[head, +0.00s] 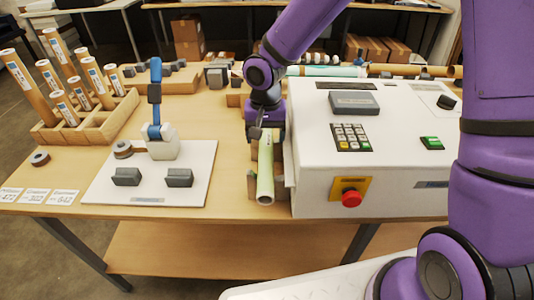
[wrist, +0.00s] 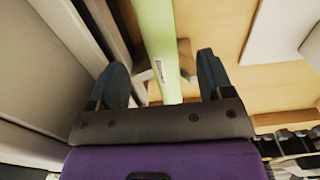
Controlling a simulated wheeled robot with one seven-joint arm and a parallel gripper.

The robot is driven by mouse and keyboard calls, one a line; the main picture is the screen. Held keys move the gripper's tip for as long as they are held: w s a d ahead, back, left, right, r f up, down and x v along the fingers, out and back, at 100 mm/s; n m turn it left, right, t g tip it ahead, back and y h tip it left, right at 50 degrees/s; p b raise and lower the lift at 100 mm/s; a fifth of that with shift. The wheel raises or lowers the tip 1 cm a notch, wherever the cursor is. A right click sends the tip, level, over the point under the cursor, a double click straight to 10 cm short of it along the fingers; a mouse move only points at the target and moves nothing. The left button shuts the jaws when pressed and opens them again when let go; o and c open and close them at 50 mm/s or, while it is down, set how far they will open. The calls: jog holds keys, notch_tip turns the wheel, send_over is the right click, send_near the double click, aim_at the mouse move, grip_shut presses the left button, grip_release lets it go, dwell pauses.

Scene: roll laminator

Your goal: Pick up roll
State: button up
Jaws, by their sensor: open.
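The roll (head: 265,172) is a pale green tube with a hollow near end. It lies beside the left side of the white laminator, resting along a wooden cradle (head: 281,187). In the wrist view the roll (wrist: 158,45) runs between the two dark fingers and bears a small white label. My gripper (wrist: 163,85) is open, with one finger on each side of the roll and a visible gap to both. In the head view my gripper (head: 262,128) is over the far part of the roll and hides it there.
The white laminator (head: 312,190) stands close on the right, with a red stop button (head: 351,198). A white board (head: 100,188) with a blue-armed device (head: 155,105) is on the left. Farther left is a wooden rack (head: 45,132) of brown rolls. Some bare table lies between board and roll.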

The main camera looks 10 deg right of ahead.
aim_at(266, 150)
jog(key=shift+w+f, duration=0.1)
jog(key=shift+f, duration=3.35)
jog(key=c, duration=1.1)
jog(key=shift+r, duration=0.1)
jog(key=shift+c, duration=0.2)
